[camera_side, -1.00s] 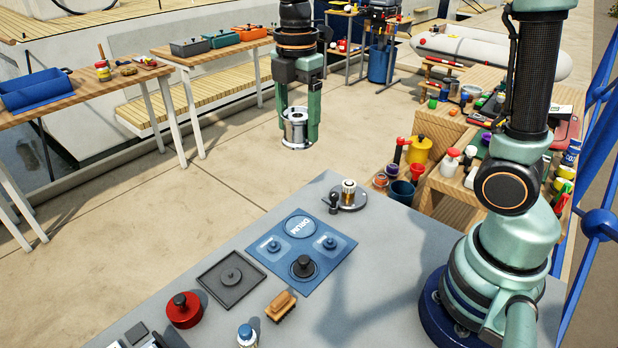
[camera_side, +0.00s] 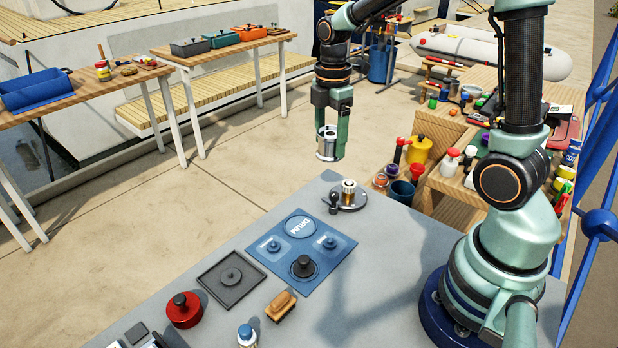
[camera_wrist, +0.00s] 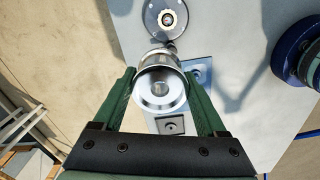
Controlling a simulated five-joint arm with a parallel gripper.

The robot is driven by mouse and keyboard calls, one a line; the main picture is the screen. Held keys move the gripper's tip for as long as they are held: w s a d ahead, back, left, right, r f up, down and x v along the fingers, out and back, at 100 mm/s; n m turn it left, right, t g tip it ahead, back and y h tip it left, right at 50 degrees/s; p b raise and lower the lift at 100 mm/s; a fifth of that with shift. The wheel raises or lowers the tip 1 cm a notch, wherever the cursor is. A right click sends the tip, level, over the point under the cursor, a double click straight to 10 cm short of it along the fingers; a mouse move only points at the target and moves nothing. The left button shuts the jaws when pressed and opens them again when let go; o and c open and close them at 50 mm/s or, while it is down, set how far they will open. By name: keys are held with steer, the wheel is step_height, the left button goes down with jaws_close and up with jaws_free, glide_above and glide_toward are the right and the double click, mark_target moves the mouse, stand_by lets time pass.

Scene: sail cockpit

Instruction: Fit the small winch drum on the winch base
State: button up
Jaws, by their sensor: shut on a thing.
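My gripper (camera_side: 330,150) is shut on the small winch drum (camera_side: 327,146), a shiny silver cylinder with a flared rim. The drum hangs upright between the two green fingers, well above the table. In the wrist view the drum (camera_wrist: 160,86) sits between the fingertips and hides part of the table. The winch base (camera_side: 349,196) stands at the table's far corner, a round dark plate with a silver and brass spindle. In the side view the drum is above and slightly left of the base. In the wrist view the base (camera_wrist: 167,18) shows beyond the drum, at the top.
A blue mat (camera_side: 297,258) marked "DRUM" holds several small knobbed parts. A dark grey tray (camera_side: 231,280), a red lidded pot (camera_side: 184,310), a wooden block (camera_side: 281,305) and a blue-capped bottle (camera_side: 247,337) are nearer. A small black knob stands beside the base.

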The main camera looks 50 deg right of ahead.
steer(key=m, duration=0.2)
glide_above(349, 181)
step_height(349, 181, down, 5)
steer(key=shift+d+f, duration=0.1)
steer(key=shift+d, duration=0.05)
steer(key=shift+f, duration=1.4)
steer(key=shift+f, duration=2.65)
stand_by(0.3)
steer(key=o, duration=1.6)
steer(key=shift+c, duration=0.2)
steer(key=shift+r, duration=0.1)
steer(key=shift+r, duration=4.1)
